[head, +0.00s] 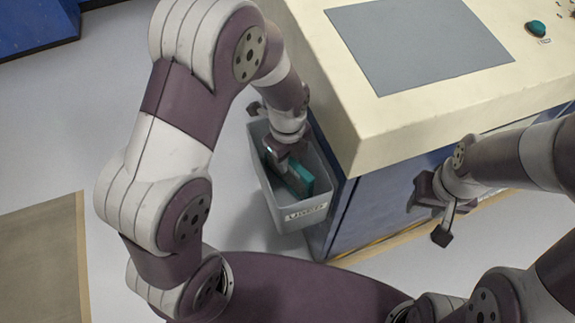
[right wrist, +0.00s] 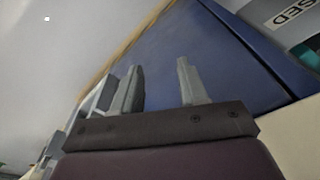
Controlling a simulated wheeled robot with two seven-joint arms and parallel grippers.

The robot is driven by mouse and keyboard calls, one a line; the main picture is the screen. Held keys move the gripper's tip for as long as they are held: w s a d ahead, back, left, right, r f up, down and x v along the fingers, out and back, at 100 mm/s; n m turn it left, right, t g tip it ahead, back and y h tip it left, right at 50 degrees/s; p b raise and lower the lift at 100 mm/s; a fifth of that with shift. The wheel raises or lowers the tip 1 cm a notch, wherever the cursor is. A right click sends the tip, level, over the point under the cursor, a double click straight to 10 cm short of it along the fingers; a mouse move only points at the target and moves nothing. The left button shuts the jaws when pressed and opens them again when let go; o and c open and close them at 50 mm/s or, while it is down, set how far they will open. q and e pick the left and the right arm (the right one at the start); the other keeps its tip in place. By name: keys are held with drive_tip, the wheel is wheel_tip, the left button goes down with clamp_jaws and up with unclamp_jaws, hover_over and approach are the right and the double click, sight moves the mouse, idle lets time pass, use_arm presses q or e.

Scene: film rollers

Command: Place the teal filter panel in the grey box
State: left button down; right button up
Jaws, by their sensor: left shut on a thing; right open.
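The teal filter panel (head: 301,180) is in the head view, inside the opening of the grey box (head: 303,213), tilted. My left gripper (head: 284,169) reaches down into the box from above and is shut on the panel. The gripper hides part of the panel, and I cannot tell whether the panel touches the box floor. The grey box hangs or stands against the side of the cream-topped counter and has a white label on its front. My right gripper (head: 432,208) is open and empty beside the counter's blue front; its two fingers show in the right wrist view (right wrist: 160,88).
The cream counter (head: 345,100) with a grey mat (head: 420,45) fills the upper right. A small teal knob (head: 536,28) sits on its far part. A brown floor mat (head: 42,260) lies at lower left. The pale floor left of the box is clear.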

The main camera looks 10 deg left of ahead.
use_arm(q)
wheel_tip(320, 180, down, 3)
drive_tip(key=shift+r, duration=0.2)
use_arm(e)
drive_tip(key=shift+f, duration=0.5)
use_arm(q)
drive_tip(key=c, duration=0.9)
unclamp_jaws()
